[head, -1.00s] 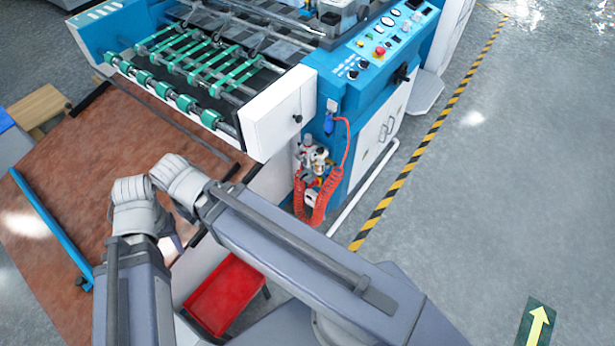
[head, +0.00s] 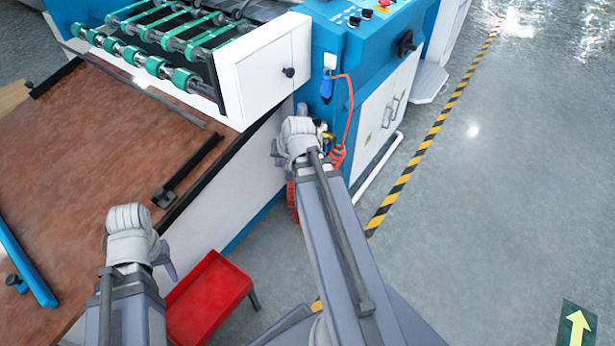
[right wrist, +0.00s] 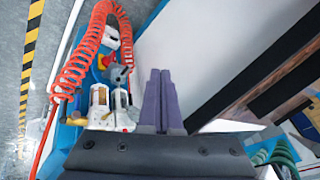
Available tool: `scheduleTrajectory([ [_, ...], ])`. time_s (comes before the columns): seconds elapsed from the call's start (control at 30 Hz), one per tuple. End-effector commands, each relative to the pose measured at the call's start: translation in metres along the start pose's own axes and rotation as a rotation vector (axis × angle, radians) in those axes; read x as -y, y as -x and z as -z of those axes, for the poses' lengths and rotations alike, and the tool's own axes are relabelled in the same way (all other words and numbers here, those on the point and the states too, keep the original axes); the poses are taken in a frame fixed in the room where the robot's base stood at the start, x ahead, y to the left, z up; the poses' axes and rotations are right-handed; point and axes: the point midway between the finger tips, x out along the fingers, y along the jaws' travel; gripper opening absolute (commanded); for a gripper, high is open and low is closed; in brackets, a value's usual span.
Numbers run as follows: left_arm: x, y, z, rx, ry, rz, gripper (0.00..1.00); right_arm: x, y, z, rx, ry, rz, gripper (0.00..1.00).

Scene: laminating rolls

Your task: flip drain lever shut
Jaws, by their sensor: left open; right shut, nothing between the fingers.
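The air filter unit (right wrist: 100,98) with pale bowls is on the blue machine side, left of my right gripper in the right wrist view. A grey part (right wrist: 118,72) sits at its top; I cannot tell whether this is the drain lever or which way the lever points. In the head view my right arm hides most of the unit. My right gripper (right wrist: 160,98) is shut and empty, its fingers beside the unit; contact is unclear. It also shows in the head view (head: 281,150).
A red coiled hose (right wrist: 75,55) loops beside the unit. A red tray (head: 208,298) stands low between my arms. The brown board (head: 90,150) lies left, the white machine panel (head: 265,68) above.

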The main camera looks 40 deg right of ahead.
Motion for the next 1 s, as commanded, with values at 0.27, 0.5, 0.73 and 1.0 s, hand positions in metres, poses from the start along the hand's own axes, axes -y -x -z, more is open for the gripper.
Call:
scheduleTrajectory([
  [0.27, -0.008, -0.085, 0.005, 0.0, -0.002, 0.002, 0.5, -0.117, -0.052, 0.03, -0.196, -0.28, 0.008, 0.0],
  [0.5, -0.009, -0.1, 0.006, -0.001, -0.002, 0.003, 0.5, -0.152, -0.054, 0.041, -0.263, -0.364, 0.009, 0.0],
  [0.73, -0.009, -0.098, 0.006, 0.0, -0.002, 0.003, 0.5, -0.153, -0.053, 0.042, -0.267, -0.368, 0.009, 0.0],
  [1.0, -0.011, -0.108, 0.006, -0.001, -0.003, 0.002, 0.5, -0.154, -0.064, 0.043, -0.265, -0.366, 0.01, 0.0],
])
